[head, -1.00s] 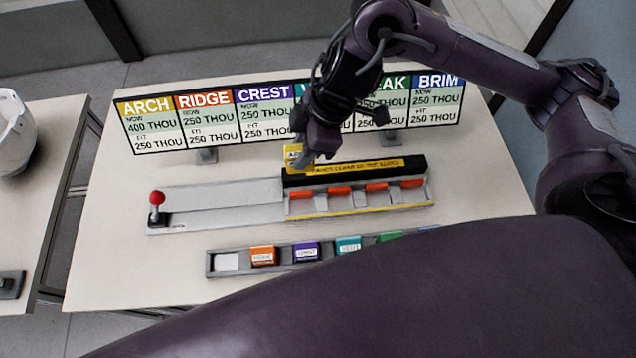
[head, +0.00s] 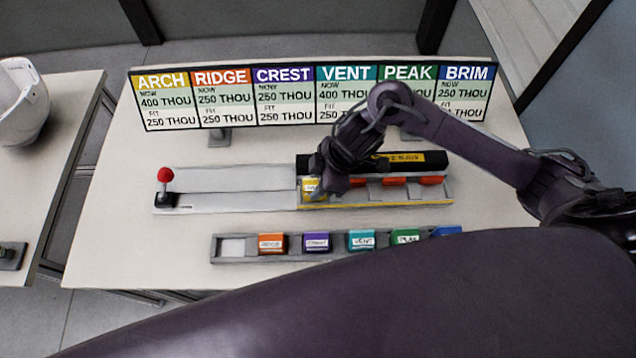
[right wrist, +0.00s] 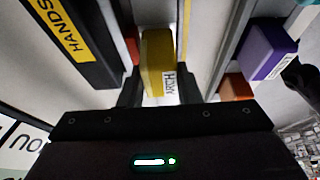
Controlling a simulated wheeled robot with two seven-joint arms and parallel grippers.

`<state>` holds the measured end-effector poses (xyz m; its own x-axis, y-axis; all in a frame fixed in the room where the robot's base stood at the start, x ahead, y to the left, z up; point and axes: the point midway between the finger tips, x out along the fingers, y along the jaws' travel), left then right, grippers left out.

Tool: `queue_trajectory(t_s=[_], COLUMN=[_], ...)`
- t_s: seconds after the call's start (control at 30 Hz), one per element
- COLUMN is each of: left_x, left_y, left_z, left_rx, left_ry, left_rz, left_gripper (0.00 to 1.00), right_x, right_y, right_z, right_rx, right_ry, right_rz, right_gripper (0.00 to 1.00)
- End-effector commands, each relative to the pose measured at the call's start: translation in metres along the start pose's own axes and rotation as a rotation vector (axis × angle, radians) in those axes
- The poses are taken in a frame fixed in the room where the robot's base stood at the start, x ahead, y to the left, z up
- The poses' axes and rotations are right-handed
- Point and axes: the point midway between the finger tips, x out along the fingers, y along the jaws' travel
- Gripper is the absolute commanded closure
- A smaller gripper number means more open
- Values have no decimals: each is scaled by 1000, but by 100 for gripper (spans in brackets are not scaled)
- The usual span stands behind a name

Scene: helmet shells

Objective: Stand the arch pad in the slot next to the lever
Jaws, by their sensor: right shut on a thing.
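The yellow arch pad (head: 310,187) is upright between the fingers of my right gripper (head: 322,182), at the leftmost slot of the slotted fixture (head: 420,203), on the lever's side. I cannot tell whether its bottom rests in the slot. In the right wrist view the pad (right wrist: 157,65) shows its ARCH label, with the shut fingers (right wrist: 160,88) on either side. The lever (head: 165,180) with a red ball stands at the left end of the pale track (head: 235,190). My left gripper is not in view.
A black bar (head: 440,162) with a yellow warning strip runs behind the slots. A grey tray (head: 285,257) in front holds several coloured pads; its left cell is empty. A readings board (head: 170,101) stands behind. A white helmet shell (head: 25,105) is on the left table.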

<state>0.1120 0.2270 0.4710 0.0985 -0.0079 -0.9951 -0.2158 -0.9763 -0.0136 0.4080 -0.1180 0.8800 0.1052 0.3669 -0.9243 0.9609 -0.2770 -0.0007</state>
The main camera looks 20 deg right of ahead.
Motion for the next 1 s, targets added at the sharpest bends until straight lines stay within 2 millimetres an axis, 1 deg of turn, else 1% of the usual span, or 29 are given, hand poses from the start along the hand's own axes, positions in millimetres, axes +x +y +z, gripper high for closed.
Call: queue_trajectory(t_s=[0.03, 0.1, 0.37, 0.47, 0.5, 0.63, 0.67, 0.9, 1.0], left_x=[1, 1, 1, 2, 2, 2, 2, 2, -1], left_y=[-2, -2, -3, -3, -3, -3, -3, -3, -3], left_z=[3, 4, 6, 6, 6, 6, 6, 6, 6], left_rx=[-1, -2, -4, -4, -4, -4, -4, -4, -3], left_ry=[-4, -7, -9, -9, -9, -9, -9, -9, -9], left_rz=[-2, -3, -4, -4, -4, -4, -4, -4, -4], left_gripper=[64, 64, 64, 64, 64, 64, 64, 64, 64], right_x=[6, 9, 9, 12, 12, 12, 12, 11, 6], right_y=[-1, 0, 0, 0, 0, 0, 0, 0, 0], right_z=[2, 4, 4, 5, 5, 5, 5, 4, 2], right_rx=[1, 0, -1, -1, -1, -1, -1, -1, -2], right_ry=[0, 0, 1, 1, 1, 1, 1, 1, 1], right_rz=[-1, 0, 1, 1, 1, 1, 1, 1, 1], right_gripper=[92, 92, 92, 92, 67, 50, 48, 48, 48])
